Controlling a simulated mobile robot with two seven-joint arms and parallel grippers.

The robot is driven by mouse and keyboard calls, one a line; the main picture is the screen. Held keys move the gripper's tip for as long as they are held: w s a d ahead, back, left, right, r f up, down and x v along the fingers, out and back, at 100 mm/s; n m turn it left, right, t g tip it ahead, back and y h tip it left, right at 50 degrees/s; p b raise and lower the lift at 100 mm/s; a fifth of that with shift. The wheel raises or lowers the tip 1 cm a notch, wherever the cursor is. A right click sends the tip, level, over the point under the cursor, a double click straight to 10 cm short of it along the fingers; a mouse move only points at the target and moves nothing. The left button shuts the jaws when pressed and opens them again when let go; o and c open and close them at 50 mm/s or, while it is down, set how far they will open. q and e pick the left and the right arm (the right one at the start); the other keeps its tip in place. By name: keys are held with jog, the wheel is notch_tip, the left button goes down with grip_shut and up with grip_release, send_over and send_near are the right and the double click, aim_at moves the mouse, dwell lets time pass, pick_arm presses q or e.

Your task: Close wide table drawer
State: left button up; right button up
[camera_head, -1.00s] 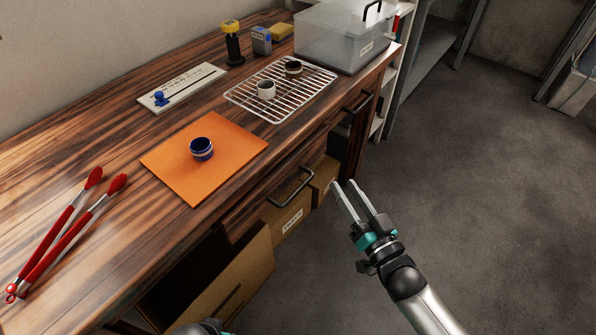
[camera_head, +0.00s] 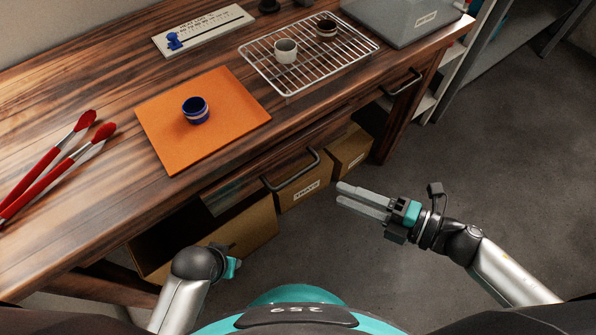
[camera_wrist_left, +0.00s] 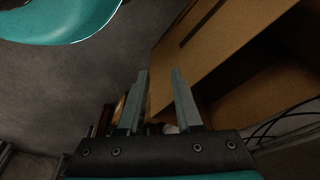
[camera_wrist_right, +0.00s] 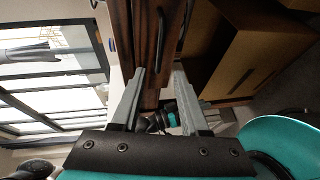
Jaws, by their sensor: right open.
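The table's near drawer (camera_head: 240,178) has a dark wooden front with a black bar handle (camera_head: 291,171); its front seems to stand out a little from the table edge. A second drawer handle (camera_head: 402,82) is farther right. My right gripper (camera_head: 340,194) is open and empty, in front of and to the right of the near handle, apart from it. In the right wrist view a dark handle (camera_wrist_right: 160,42) on wood shows beyond the fingers. My left gripper is low in front of the table; its fingers are hidden in the head view but spread and empty in the left wrist view (camera_wrist_left: 155,80).
On the tabletop are an orange mat (camera_head: 158,140) with a blue cup (camera_head: 195,110), red tongs (camera_head: 60,155), a wire rack (camera_head: 262,75) with two cups, and a grey box (camera_head: 400,22). Cardboard boxes (camera_head: 350,150) stand under the table. The floor to the right is clear.

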aim_at(298, 173)
pick_arm(q)
jog(key=shift+t, duration=0.5)
jog(key=r, duration=0.1)
jog(key=w+r+b, duration=0.1)
jog(key=r, duration=0.1)
jog(key=w+r+b, duration=0.1)
jog(key=shift+w+d+r, duration=0.15)
jog(key=shift+d+r, duration=0.05)
jog(key=shift+r, duration=0.2)
pick_arm(e)
jog(key=x, duration=1.2)
jog(key=shift+w+d+f, duration=0.1)
jog(key=shift+d+f, duration=0.05)
jog(key=shift+c, duration=0.2)
grip_shut()
